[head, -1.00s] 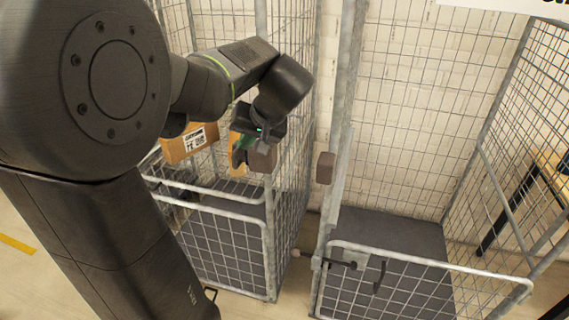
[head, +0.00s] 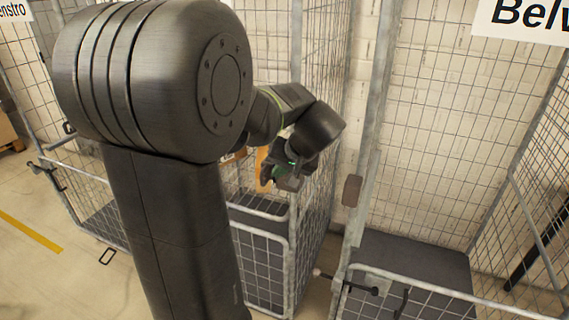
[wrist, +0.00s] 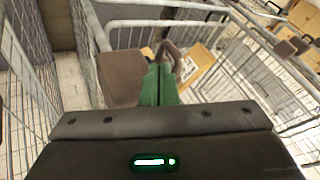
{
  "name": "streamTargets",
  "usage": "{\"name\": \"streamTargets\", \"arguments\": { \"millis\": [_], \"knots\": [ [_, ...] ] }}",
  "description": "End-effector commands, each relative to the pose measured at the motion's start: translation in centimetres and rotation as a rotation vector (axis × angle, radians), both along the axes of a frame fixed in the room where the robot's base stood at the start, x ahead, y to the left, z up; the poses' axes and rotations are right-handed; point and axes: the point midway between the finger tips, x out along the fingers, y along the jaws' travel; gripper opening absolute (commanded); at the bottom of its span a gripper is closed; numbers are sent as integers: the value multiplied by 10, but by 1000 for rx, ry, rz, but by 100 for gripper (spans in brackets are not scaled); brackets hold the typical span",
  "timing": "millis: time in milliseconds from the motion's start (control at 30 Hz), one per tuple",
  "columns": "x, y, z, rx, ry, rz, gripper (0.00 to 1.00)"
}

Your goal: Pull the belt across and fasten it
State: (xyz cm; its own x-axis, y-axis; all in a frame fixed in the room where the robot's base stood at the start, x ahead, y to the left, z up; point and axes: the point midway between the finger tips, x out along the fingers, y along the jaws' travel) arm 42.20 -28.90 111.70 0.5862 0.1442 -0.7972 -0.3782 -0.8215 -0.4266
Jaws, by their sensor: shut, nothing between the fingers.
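My gripper (head: 284,178) is over the near corner of the left cage (head: 262,215). Its green fingers (wrist: 160,85) are together in the wrist view and hold nothing. A brown block (wrist: 120,78) is just left of the fingers in the wrist view; I cannot tell whether they touch. A dark brown strap-like piece (wrist: 172,50) shows just past the fingertips; whether it is the belt is unclear. Another brown block (head: 352,190) sits on the right cage's upright post in the head view.
Cardboard boxes (wrist: 195,65) lie inside the left cage, beyond the fingers. The right cage (head: 415,258) has a grey floor. A narrow gap parts the two cages. Yellow tape (head: 30,230) marks the floor at left. My arm hides part of the left cage.

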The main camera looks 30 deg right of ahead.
Motion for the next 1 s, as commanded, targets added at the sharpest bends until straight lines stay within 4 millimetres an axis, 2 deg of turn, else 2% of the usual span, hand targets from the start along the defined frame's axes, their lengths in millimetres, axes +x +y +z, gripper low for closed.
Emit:
{"name": "streamTargets", "arguments": {
  "millis": [100, 300, 800, 1000],
  "knots": [
    [12, 4, -17, 3, 4, 3, 0],
    [25, 6, -33, 0, 1, 0, 0],
    [28, 8, -37, -1, 0, 1, 0],
    [43, 21, -37, -1, 0, 4, 0]
  ]
}}
